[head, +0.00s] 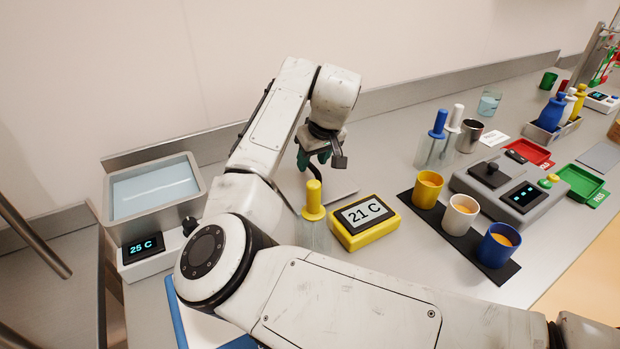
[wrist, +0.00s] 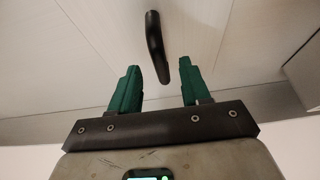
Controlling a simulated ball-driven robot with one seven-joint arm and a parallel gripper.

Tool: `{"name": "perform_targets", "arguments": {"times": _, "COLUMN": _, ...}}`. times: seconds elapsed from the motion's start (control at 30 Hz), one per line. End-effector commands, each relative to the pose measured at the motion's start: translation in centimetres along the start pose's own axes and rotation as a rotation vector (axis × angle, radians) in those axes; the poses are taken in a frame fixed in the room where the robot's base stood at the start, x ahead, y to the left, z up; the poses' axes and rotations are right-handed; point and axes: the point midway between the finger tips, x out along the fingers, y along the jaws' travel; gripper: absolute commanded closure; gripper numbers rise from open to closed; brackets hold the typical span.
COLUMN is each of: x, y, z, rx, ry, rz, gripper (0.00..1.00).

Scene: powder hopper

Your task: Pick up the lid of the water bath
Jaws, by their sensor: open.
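The water bath (head: 150,192) stands at the left of the bench in the head view, uncovered, with pale blue water showing and a 25 C display. A flat grey plate that looks like its lid (head: 343,194) lies on the bench near my gripper, partly hidden by my arm and a yellow-topped bottle. My gripper (head: 312,160) points down above it, green fingers apart. In the wrist view, a dark curved handle (wrist: 155,48) stands over a pale surface, its near end ahead of and between the open fingertips (wrist: 158,66). I cannot tell whether they touch it.
A yellow-topped bottle (head: 313,200) and a yellow 21 C timer-like box (head: 364,221) stand close in front of the plate. Cups on a black mat (head: 470,243), a grey balance-like device (head: 515,195) and clear bottles (head: 432,150) are to the right. The wall ledge (head: 400,93) runs behind.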

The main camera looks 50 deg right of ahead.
Motion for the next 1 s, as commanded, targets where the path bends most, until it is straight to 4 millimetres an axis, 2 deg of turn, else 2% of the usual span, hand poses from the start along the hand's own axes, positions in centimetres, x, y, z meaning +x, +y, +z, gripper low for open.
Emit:
{"name": "perform_targets", "arguments": {"times": 0.2, "x": 2.6, "y": -0.2, "z": 0.1, "rx": 0.000, "ry": -0.001, "rz": 0.000, "gripper": 0.53}}
{"name": "perform_targets", "arguments": {"times": 0.5, "x": 3.0, "y": -0.2, "z": 0.1, "rx": -0.001, "ry": 0.000, "rz": 0.000, "gripper": 0.54}}
{"name": "perform_targets", "arguments": {"times": 1.0, "x": 3.0, "y": -0.2, "z": 0.1, "rx": -0.001, "ry": 0.000, "rz": 0.000, "gripper": 1.00}}
